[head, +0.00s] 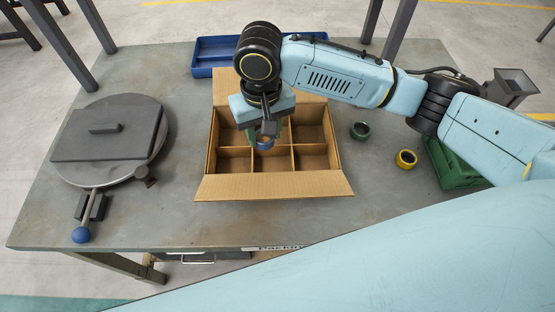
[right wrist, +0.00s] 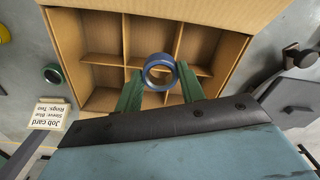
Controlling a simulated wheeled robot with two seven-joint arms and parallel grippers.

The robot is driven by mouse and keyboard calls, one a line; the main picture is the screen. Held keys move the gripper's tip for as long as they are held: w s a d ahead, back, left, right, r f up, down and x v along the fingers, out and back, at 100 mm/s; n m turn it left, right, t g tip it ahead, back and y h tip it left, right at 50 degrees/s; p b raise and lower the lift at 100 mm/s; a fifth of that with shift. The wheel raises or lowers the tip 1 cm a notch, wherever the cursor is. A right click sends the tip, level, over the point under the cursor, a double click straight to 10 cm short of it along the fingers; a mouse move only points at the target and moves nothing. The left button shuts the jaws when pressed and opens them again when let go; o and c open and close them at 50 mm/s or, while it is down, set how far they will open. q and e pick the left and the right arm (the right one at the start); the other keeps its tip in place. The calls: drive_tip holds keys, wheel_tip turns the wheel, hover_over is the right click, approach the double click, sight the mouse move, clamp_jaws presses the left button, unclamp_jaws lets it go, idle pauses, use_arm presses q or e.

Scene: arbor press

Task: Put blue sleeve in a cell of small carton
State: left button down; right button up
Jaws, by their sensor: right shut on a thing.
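The blue sleeve (head: 265,143) is a short ring. It is gripped between the green fingers of my right gripper (head: 262,137), over the open small carton (head: 272,186). In the right wrist view the blue sleeve (right wrist: 148,76) sits between the fingertips of my right gripper (right wrist: 160,84), with cells seen behind and through it. The carton is brown cardboard, split by dividers into several cells in two rows. The cells that show look empty; the gripper hides part of the back row. I cannot tell exactly how high the sleeve is above the dividers. My left gripper is out of view.
A green ring (head: 360,130) and a yellow ring (head: 406,158) lie right of the carton. A blue tray (head: 207,60) stands behind. A round grey device (head: 110,130) with a blue-knobbed lever stands left. A job card (right wrist: 50,114) shows in the wrist view.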

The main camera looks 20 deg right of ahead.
drive_tip(key=shift+s+d+p, duration=0.35)
drive_tip(key=shift+d+p, duration=0.2)
drive_tip(key=shift+d, duration=0.1)
approach(273, 162)
drive_tip(key=s, duration=0.1)
drive_tip(key=s+a, duration=0.1)
drive_tip(key=s, duration=0.1)
drive_tip(key=shift+f+b, duration=0.2)
drive_tip(key=shift+b, duration=0.1)
wheel_tip(273, 162, down, 3)
drive_tip(key=shift+f, duration=0.1)
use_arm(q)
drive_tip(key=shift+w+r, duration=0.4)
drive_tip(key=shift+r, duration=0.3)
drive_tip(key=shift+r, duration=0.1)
use_arm(e)
drive_tip(key=shift+f, duration=0.35)
drive_tip(key=shift+f, duration=0.25)
drive_tip(key=o, duration=1.1)
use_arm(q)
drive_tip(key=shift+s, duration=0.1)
use_arm(e)
drive_tip(key=shift+o, duration=0.2)
